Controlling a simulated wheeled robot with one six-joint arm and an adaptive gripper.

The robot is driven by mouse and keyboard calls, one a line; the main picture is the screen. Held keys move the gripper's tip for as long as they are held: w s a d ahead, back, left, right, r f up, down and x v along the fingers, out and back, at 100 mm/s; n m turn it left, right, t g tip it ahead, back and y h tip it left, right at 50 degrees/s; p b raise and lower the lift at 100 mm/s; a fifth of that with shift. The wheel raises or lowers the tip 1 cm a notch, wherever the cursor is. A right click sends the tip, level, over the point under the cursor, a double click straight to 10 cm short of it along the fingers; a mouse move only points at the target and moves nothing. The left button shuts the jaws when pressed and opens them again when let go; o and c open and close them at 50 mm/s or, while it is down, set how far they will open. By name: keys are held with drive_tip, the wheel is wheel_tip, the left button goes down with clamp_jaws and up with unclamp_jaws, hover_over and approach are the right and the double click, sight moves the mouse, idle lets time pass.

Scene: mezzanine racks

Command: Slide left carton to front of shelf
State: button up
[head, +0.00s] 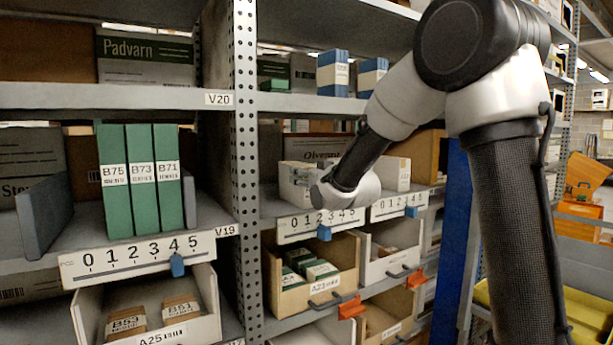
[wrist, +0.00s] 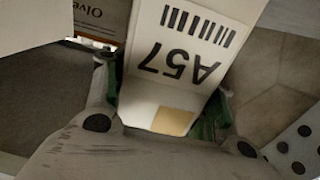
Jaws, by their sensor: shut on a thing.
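The left carton (head: 297,177) is a white carton on the middle shelf bay right of the perforated post, behind the left 0–5 scale strip (head: 318,224). My gripper (head: 325,193) is at this carton, and its fingers are largely hidden in the head view. In the wrist view a white carton labelled A57 (wrist: 185,50) sits between the fingers of my gripper (wrist: 165,125). The label appears upside down there. The gripper is shut on this carton. A second white carton (head: 397,173) stands to the right, behind my forearm.
A blue marker (head: 324,233) sits on the left strip and another (head: 411,211) on the right strip. A carton reading "Olve" (head: 318,148) stands behind. The perforated post (head: 244,170) is close on the left. Open bins (head: 345,255) with orange clips fill the shelf below.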

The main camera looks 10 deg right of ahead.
drive_tip(key=o, duration=1.4)
drive_tip(key=v, duration=1.2)
